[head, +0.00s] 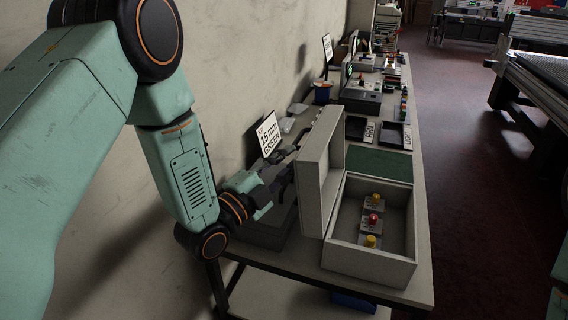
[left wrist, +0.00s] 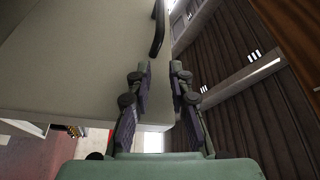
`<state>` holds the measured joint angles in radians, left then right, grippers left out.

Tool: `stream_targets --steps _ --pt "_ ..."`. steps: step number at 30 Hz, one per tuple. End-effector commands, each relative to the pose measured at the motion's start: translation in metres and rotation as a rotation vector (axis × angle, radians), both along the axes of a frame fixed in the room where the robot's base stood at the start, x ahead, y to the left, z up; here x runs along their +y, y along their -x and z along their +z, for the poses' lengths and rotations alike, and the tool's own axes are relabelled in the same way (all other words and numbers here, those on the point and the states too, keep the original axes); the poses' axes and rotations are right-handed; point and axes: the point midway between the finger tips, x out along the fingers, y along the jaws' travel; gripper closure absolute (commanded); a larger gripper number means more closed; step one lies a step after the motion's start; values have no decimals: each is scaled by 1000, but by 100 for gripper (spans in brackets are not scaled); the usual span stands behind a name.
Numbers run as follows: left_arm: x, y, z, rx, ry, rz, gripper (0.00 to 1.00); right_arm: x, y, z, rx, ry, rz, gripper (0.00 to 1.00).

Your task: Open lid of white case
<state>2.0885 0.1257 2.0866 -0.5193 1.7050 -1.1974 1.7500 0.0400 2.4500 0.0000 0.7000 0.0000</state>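The white case (head: 368,262) stands at the near end of the long table. Its lid (head: 318,178) is swung up on the left side and stands roughly upright, so the inside is exposed. In the case sit grey blocks with two yellow knobs and one red knob (head: 373,218). My left gripper (head: 284,176) is at the outer, wall-facing side of the lid, partly hidden in dark shadow. In the left wrist view its fingers (left wrist: 161,68) are apart with nothing between them, beside the lid's pale face (left wrist: 75,60) and below a black handle (left wrist: 158,28). My right gripper is out of view.
A sign reading "15 mm GREEN" (head: 268,135) stands behind the lid near the wall. A green mat (head: 380,163), black trays (head: 395,135) and a grey device (head: 362,98) lie farther along the table. The wall is close on the left; the floor aisle is on the right.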

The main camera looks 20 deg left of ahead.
Motion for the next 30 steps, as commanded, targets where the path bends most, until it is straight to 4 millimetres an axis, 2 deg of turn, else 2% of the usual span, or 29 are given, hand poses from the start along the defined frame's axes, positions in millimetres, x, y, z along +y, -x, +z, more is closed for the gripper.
stream_targets --steps 4,16,30 --pt "3 8 -1 1 1 -1 80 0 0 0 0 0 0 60" --pt "4 11 -3 1 0 -1 80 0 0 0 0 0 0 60" --pt "13 37 -9 1 2 1 80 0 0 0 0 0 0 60"
